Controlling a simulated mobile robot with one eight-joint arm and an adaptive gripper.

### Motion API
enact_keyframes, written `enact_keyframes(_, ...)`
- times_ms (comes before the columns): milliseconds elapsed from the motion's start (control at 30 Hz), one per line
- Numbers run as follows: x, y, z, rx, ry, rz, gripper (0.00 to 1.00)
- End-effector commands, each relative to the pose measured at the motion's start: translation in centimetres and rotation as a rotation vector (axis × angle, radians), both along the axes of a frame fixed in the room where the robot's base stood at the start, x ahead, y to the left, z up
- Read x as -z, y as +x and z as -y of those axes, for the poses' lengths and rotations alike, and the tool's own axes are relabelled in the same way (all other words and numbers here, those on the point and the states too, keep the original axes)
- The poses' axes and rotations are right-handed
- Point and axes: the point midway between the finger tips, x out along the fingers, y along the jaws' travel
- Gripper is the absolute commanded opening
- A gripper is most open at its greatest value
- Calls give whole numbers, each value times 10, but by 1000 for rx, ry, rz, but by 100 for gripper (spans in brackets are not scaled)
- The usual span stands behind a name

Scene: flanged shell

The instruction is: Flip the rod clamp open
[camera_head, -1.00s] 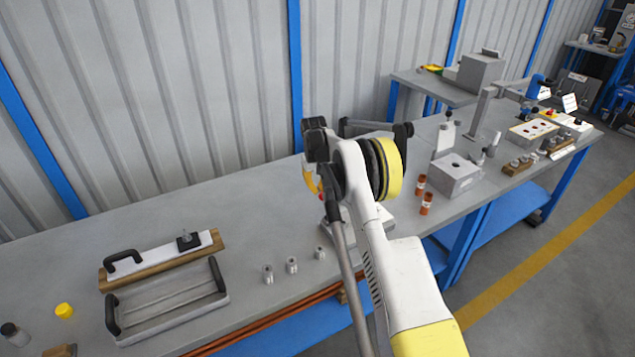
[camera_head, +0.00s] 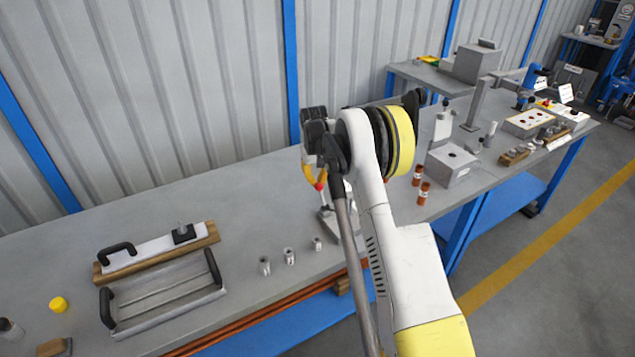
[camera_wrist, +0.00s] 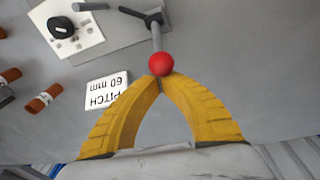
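The rod clamp shows in the wrist view as a grey lever (camera_wrist: 157,38) ending in a red ball knob (camera_wrist: 161,65). The lever runs up to a dark pivot on a grey block (camera_wrist: 118,28). In the head view the red knob (camera_head: 320,186) shows below my wrist, with part of the clamp's base (camera_head: 329,222) beneath; my arm hides the rest. My gripper (camera_wrist: 160,80) has its yellow fingers brought together, tips right at the knob's near side. The knob shows whole beyond the tips, not between them; I cannot tell whether they touch it.
A white card reading "PITCH 60 mm" (camera_wrist: 107,90) lies left of the knob. Orange-brown cylinders (camera_head: 422,193) stand right of my arm. Several small metal cylinders (camera_head: 289,256) and a handled tray (camera_head: 165,307) stand left.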

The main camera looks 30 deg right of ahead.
Motion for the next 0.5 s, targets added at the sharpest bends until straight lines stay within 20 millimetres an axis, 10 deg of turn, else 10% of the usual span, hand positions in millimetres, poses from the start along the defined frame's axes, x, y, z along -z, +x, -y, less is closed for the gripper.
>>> enact_keyframes(500, -7, -8, 1, 1, 3, 105, 0)
